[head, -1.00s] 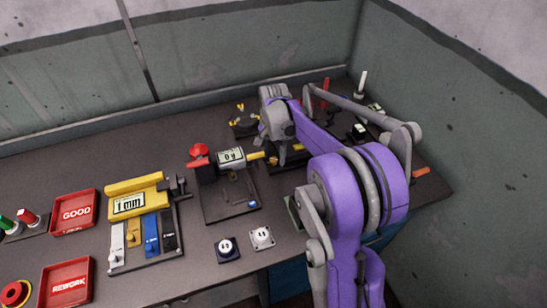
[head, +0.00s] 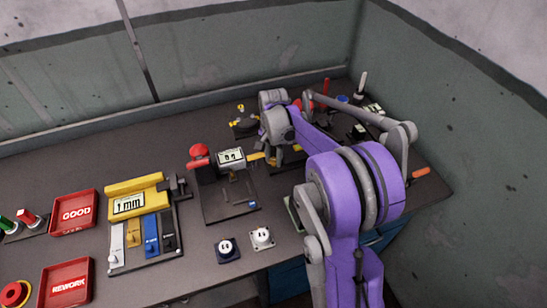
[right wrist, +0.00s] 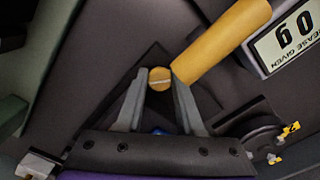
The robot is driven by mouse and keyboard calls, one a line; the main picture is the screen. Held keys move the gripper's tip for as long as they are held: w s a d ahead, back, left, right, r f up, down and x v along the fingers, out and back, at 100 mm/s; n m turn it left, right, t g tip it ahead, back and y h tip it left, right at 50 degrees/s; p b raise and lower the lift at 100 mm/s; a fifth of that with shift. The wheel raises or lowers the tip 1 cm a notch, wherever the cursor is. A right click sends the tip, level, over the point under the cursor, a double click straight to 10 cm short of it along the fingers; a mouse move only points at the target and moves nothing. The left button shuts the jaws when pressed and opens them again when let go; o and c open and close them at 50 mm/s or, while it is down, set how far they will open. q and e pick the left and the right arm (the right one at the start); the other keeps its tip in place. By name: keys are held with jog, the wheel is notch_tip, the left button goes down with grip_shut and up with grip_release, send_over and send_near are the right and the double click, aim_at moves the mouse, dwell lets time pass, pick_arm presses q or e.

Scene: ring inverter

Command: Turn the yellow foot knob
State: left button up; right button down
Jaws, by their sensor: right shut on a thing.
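My left gripper is not in view.
A red knob (head: 199,151) stands on the device's left. Left of it is a yellow gauge block (head: 134,187) marked 1 mm, then red GOOD (head: 75,227) and REWORK trays. Two small socket blocks (head: 227,248) lie in front. Several tools stand behind my arm near the corner.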

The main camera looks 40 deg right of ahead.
jog(key=shift+n, duration=0.7)
jog(key=c, duration=0.5)
grip_release()
jog(key=shift+c, duration=0.2)
